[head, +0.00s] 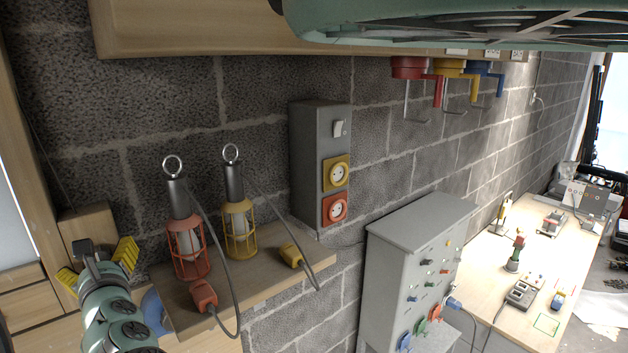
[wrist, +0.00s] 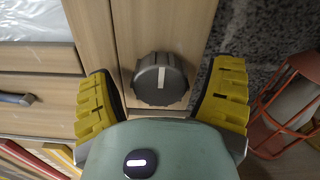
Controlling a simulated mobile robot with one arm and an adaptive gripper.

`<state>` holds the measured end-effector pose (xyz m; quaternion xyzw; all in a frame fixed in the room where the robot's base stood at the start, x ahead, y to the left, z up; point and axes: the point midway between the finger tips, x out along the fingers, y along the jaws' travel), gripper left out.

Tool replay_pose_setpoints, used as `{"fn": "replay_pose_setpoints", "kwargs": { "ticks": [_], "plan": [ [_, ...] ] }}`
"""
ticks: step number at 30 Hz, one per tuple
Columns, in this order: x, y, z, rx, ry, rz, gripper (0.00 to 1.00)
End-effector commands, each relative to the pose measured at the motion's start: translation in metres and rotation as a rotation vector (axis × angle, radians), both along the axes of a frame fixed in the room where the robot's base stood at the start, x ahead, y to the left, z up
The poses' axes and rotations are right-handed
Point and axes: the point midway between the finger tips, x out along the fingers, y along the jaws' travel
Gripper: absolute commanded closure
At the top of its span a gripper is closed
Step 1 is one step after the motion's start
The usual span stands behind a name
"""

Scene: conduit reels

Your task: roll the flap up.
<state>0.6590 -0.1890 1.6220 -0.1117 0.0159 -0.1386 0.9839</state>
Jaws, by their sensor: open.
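A dark grey ribbed knob (wrist: 160,80) with a white pointer line sits on a wooden upright (wrist: 185,25) in the wrist view. The pointer stands nearly upright. My gripper (wrist: 164,70) is open, with one yellow finger on each side of the knob and a visible gap to each. In the head view my gripper (head: 97,265) is at the lower left, in front of a wooden block (head: 86,222). A pale, glossy panel (wrist: 35,22) shows at the top left of the wrist view; I cannot tell whether it is the flap.
Right of my gripper, a wooden shelf (head: 262,262) holds a red caged lamp (head: 187,245) and a yellow caged lamp (head: 238,222) with cables. The red cage (wrist: 290,105) stands close to my right finger. A grey socket box (head: 308,165) is on the block wall.

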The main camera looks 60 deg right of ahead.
Motion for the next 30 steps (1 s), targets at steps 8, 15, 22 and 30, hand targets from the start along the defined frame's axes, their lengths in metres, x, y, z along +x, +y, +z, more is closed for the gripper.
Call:
{"fn": "replay_pose_setpoints", "kwargs": {
  "ticks": [8, 15, 22, 30],
  "plan": [
    [-0.0004, -0.0009, 0.0, 0.001, 0.0, -0.002, 0.41],
    [-0.0001, -0.0002, 0.0, 0.001, 0.0, -0.001, 0.66],
    [0.0002, 0.0001, 0.0004, 0.0, 0.0, 0.0, 0.87],
    [0.0004, 0.0004, -0.0002, 0.023, -0.009, 0.0, 0.88]
  ]
}}
